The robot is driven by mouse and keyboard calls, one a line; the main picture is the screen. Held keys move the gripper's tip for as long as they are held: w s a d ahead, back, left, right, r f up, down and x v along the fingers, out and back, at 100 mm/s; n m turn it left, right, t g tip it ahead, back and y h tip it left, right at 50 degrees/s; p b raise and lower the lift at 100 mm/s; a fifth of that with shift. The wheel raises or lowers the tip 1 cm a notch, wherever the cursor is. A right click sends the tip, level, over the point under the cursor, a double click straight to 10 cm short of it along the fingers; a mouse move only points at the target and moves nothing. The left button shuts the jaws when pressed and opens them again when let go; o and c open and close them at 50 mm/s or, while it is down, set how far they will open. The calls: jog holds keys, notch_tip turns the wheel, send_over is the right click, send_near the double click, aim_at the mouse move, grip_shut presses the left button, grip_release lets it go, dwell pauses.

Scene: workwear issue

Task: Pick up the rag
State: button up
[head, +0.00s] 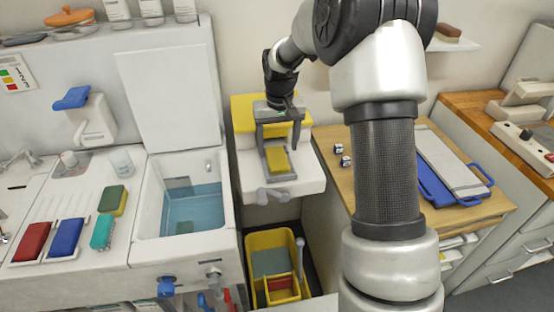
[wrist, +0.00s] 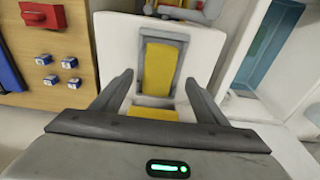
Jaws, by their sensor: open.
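A yellow piece that may be the rag (head: 277,160) lies in a grey frame on a white unit (head: 308,182); I cannot tell for sure that it is cloth. In the wrist view the yellow piece (wrist: 159,69) shows between and beyond my fingers, with a second yellow patch nearer my palm. My gripper (head: 282,138) is open and points down above the frame. In the wrist view my gripper (wrist: 157,88) has its fingers apart, one on each side of the frame, with nothing seen held between them.
A water-filled basin (head: 150,190) stands left of the unit, with red, blue and teal brushes or sponges beside it. A yellow bucket (head: 252,276) stands below. A wooden table (head: 345,185) with small dice-like blocks and a blue tray (head: 432,187) is on the right.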

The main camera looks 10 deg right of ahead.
aim_at(277, 156)
jog(key=f, duration=0.2)
jog(key=w+f, duration=0.1)
jog(key=f, duration=0.2)
jog(key=shift+w, duration=0.2)
jog(key=c, duration=1.2)
